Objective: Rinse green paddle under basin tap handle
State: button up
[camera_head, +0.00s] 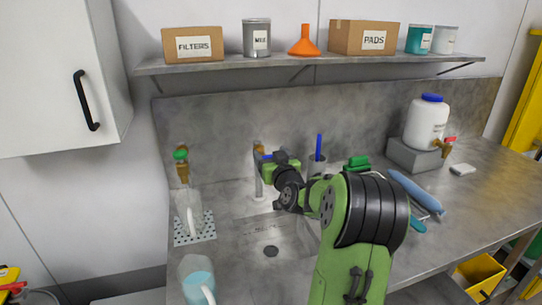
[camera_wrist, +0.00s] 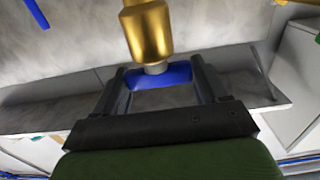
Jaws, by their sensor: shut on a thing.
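A brass tap (camera_head: 258,147) stands at the back of the sunken basin (camera_head: 268,232), and it also shows in the wrist view (camera_wrist: 146,30). Its blue handle (camera_wrist: 178,73) lies between the dark fingers of my gripper (camera_wrist: 160,80), which is shut on it. In the head view my gripper (camera_head: 268,157) reaches the tap from the right, and the handle shows only as a small blue patch. A green block-like piece (camera_head: 357,162) is behind my arm at the back of the counter. I cannot tell whether it is the green paddle; no paddle shape is clearly visible.
A blue rod (camera_head: 319,145) stands in a holder right of the tap. A blue tool (camera_head: 414,192) lies right of my arm. A green-handled tap (camera_head: 181,156) is above a clear jug (camera_head: 188,212) at left. A shelf (camera_head: 310,65) with boxes hangs above.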

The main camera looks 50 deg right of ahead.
jog(key=shift+f+n+y+b, duration=0.25)
jog(key=shift+y+b, duration=0.25)
jog(key=shift+b, duration=0.6)
jog(key=n+t+y+b, duration=0.1)
jog(key=y+b, duration=0.1)
jog(key=shift+d+n+b, duration=0.1)
jog(key=shift+n+b, duration=0.25)
jog(key=shift+r+n+t+y+b, duration=0.35)
jog(key=shift+n+y, duration=0.35)
jog(key=shift+y, duration=0.3)
jog(key=o, duration=1)
jog(key=b+v, duration=0.1)
jog(key=v, duration=1.5)
jog(key=shift+f, duration=0.1)
jog(key=shift+w, duration=0.1)
